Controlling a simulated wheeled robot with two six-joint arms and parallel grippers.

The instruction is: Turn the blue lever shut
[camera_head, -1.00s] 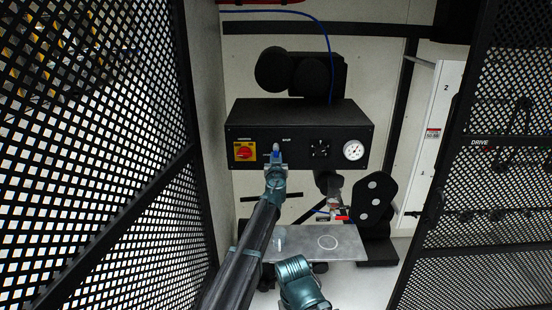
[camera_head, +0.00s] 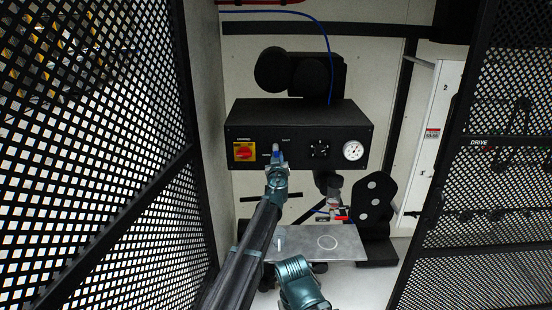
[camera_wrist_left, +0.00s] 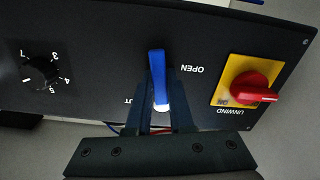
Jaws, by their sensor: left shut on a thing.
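The blue lever (camera_head: 275,153) is on the front of the black control box (camera_head: 345,120), right of the red and yellow switch. In the left wrist view the blue lever (camera_wrist_left: 157,70) stands almost upright in the picture, between my fingers. The label OPEN (camera_wrist_left: 190,69) is to its right, upside down, and a partly hidden label ending in UT is to its lower left. My left gripper (camera_head: 277,166) is shut on the lever; it also fills the lower middle of the left wrist view (camera_wrist_left: 160,122). My right gripper's fingers do not show.
A red rotary switch on a yellow plate (camera_wrist_left: 250,88) sits close beside the lever. A black knob (camera_head: 319,148) and a white gauge (camera_head: 353,150) are further right. A grey plate (camera_head: 350,245) lies below the box. Black mesh panels (camera_head: 100,150) stand on both sides.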

